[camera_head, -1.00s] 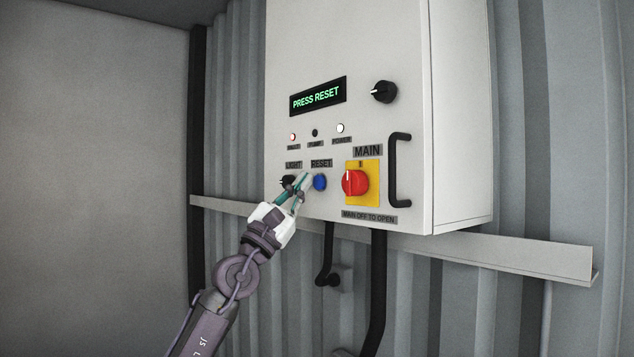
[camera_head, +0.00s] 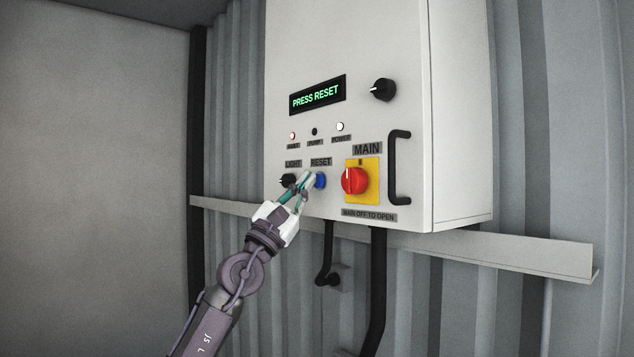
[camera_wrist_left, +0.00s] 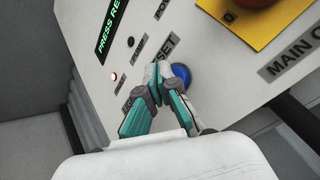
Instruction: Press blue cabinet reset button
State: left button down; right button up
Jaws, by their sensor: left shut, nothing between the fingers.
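The blue reset button (camera_head: 320,181) sits on the front of the white cabinet (camera_head: 400,60), under the RESET label (camera_head: 321,162). My left gripper (camera_head: 308,177) is shut and empty, with its fingertips just left of the button and partly in front of it. In the left wrist view the shut fingertips (camera_wrist_left: 158,72) overlap the left side of the blue button (camera_wrist_left: 181,76). I cannot tell whether they touch it. The display (camera_head: 318,95) reads PRESS RESET. My right gripper is not in view.
The black light knob (camera_head: 288,181) is left of the fingers. The red main switch (camera_head: 355,181) on its yellow plate and the black handle (camera_head: 398,170) are to the right. A grey rail (camera_head: 500,258) runs along the corrugated wall below the cabinet.

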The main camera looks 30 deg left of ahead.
pick_arm(q)
jog(key=shift+w+d+b, duration=0.15)
jog(key=shift+w+b, duration=0.25)
jog(key=shift+b, duration=0.05)
dwell(0.6)
dwell(0.4)
jog(key=shift+s+a+p, duration=0.3)
jog(key=shift+s+p, duration=0.5)
jog(key=shift+p, duration=0.1)
jog(key=shift+s+a+p, duration=0.3)
jog(key=shift+s+p, duration=0.15)
jog(key=shift+s, duration=0.3)
jog(key=shift+s+a+p, duration=0.35)
jog(key=shift+s+p, duration=0.1)
jog(key=shift+s, duration=0.3)
jog(key=shift+s+a+p, duration=0.3)
jog(key=shift+s+p, duration=0.15)
jog(key=shift+s, duration=0.3)
jog(key=shift+s, duration=0.1)
